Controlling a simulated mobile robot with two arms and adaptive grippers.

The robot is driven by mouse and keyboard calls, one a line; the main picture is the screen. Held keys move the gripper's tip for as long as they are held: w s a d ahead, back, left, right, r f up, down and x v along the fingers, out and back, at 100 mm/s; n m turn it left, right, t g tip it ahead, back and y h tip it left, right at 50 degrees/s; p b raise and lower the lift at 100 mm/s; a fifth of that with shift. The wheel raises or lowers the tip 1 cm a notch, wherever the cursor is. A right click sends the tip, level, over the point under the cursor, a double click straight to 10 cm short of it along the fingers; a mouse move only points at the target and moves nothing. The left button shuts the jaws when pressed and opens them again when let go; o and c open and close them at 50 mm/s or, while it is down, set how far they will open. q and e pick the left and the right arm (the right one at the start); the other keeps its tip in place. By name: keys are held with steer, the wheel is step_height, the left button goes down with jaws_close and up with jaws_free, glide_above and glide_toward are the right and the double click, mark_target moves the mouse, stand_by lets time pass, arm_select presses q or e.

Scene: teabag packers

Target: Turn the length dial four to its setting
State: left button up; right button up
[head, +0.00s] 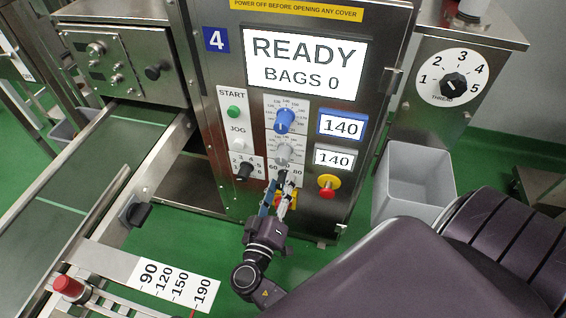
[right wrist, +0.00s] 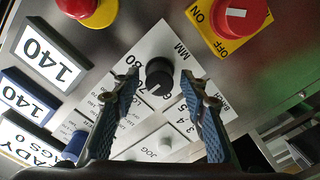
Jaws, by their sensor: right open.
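Machine four's panel (head: 225,150) carries a blue knob (head: 284,120) and a grey knob (head: 284,152). Below them is a dial marked 60 to 80 and MM, mostly hidden by my right gripper (head: 280,187) in the head view. In the right wrist view this dial's black knob (right wrist: 159,75) shows with a small white pointer mark. My right gripper (right wrist: 161,82) is open, one finger on each side of the knob. Gaps show between the fingers and the knob. I cannot read the exact setting. My left gripper is not in view.
A red on-off switch (right wrist: 236,18) and a red stop button on yellow (head: 327,187) sit close by. A black selector knob (head: 245,170) is to the left. A grey bin (head: 405,185) stands right of the machine; a conveyor (head: 70,175) runs on the left.

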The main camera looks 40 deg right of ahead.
steer(key=shift+w+d, duration=0.1)
steer(key=shift+c, duration=0.3)
jaws_close()
